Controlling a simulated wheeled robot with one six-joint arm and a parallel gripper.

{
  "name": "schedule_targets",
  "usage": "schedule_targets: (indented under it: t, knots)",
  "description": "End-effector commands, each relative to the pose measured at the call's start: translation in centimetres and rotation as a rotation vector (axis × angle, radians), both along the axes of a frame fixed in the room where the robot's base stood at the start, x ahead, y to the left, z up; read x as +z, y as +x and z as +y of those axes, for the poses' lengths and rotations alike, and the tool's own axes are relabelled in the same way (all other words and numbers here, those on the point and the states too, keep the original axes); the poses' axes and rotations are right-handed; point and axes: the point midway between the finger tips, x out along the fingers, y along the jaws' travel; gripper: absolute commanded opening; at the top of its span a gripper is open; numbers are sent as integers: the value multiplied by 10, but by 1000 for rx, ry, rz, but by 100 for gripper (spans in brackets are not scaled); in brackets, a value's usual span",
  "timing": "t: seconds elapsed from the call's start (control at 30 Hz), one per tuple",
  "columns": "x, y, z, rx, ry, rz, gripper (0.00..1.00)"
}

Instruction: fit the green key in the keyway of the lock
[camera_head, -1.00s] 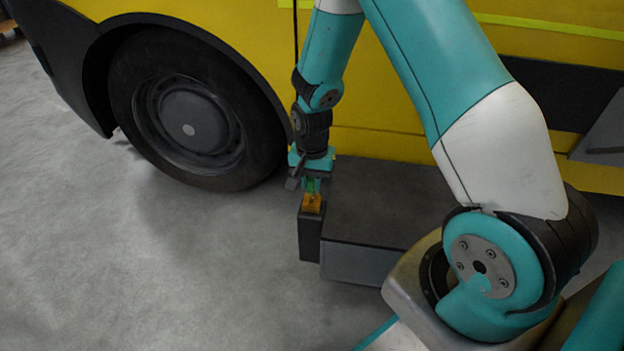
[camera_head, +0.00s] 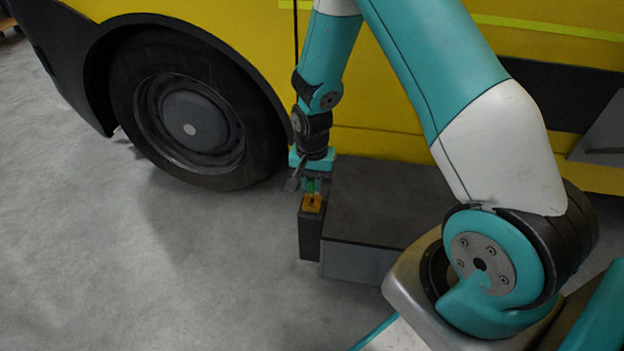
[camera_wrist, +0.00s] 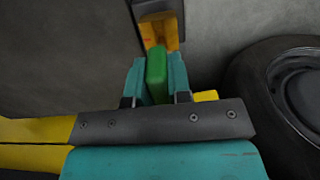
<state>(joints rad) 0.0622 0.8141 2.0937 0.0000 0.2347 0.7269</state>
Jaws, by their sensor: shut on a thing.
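The green key (camera_wrist: 156,76) stands between the two teal fingers of my gripper (camera_wrist: 157,82) in the wrist view. My gripper is shut on it. The orange lock (camera_wrist: 160,28) is just beyond the key's far end, and the key overlaps its near edge in the picture. In the head view, my gripper (camera_head: 312,186) points down over the lock (camera_head: 313,204), with a bit of the green key (camera_head: 311,188) showing between them. The key looks roughly in line with the lock. The keyway is hidden, and I cannot tell whether the key's tip is inside it.
The lock sits on top of a narrow dark post (camera_head: 310,236) beside a wide dark box (camera_head: 375,205). A yellow vehicle (camera_head: 390,145) with a large black wheel (camera_head: 190,125) stands close behind. Grey floor (camera_head: 150,280) is clear at left and front.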

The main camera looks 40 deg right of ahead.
Motion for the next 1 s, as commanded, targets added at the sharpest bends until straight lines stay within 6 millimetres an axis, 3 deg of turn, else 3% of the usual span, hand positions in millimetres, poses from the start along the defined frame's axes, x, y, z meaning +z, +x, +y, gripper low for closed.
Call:
schedule_targets:
  t: [1.0]
  knots:
    - [-4, 0, 0, 0, 0, -1, 0]
